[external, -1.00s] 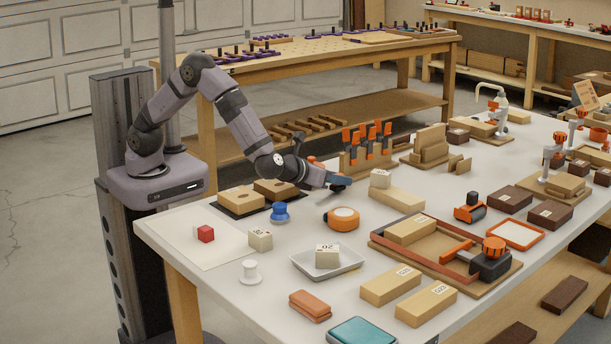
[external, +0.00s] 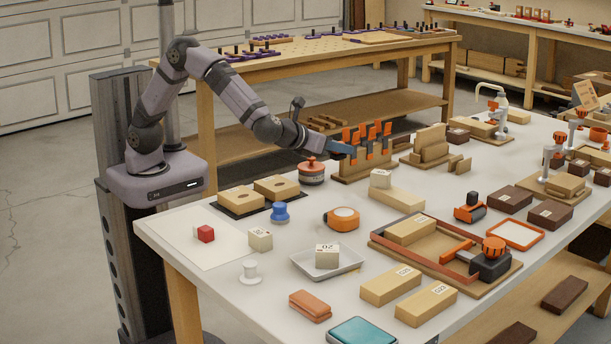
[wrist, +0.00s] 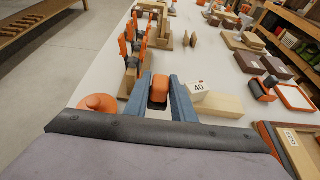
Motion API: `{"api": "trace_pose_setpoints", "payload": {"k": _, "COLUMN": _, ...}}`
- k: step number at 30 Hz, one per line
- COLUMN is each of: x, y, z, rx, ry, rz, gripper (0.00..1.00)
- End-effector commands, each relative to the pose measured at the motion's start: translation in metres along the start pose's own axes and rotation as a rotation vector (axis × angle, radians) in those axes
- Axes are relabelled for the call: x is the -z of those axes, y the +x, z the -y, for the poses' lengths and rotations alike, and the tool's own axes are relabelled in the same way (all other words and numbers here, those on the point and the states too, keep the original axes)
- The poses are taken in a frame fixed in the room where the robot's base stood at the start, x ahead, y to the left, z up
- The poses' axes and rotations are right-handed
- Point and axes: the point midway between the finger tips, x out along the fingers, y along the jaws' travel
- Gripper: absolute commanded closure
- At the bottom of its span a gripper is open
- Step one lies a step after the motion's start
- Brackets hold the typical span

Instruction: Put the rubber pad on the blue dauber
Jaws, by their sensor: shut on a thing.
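The blue dauber (external: 280,212) stands upright on the bench's near left part, beside a dark mat. My gripper (external: 343,150) is raised near the clamp rack, well behind and right of the dauber. In the wrist view, my gripper's blue fingers (wrist: 169,95) are shut on a small orange-and-black piece (wrist: 158,90). I cannot tell for sure whether this is the rubber pad. The piece is mostly hidden in the external view. A terracotta, rounded block (external: 310,305) and a teal pad (external: 362,331) lie at the front edge.
The rack with orange clamps (external: 366,142) is close to my gripper. A round orange-knobbed pot (external: 311,171), an orange tape measure (external: 342,218), wood blocks on the mat (external: 240,199), a white tray (external: 300,268) and a white dauber (external: 250,272) stand around.

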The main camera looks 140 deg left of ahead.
Motion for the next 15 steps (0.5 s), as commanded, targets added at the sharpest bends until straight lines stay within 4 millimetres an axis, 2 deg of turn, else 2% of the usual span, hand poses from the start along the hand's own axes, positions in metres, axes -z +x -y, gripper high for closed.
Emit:
{"api": "trace_pose_setpoints", "payload": {"k": 5, "x": 0.003, "y": -0.026, "z": 0.023, "rx": 0.058, "ry": 0.024, "rz": 0.000, "gripper": 0.99}}
{"api": "trace_pose_setpoints", "payload": {"k": 8, "x": 0.009, "y": -0.053, "z": 0.044, "rx": 0.115, "ry": 0.048, "rz": 0.000, "gripper": 0.99}}
{"api": "trace_pose_setpoints", "payload": {"k": 15, "x": 0.032, "y": -0.139, "z": 0.099, "rx": 0.286, "ry": 0.120, "rz": 0.000, "gripper": 0.99}}
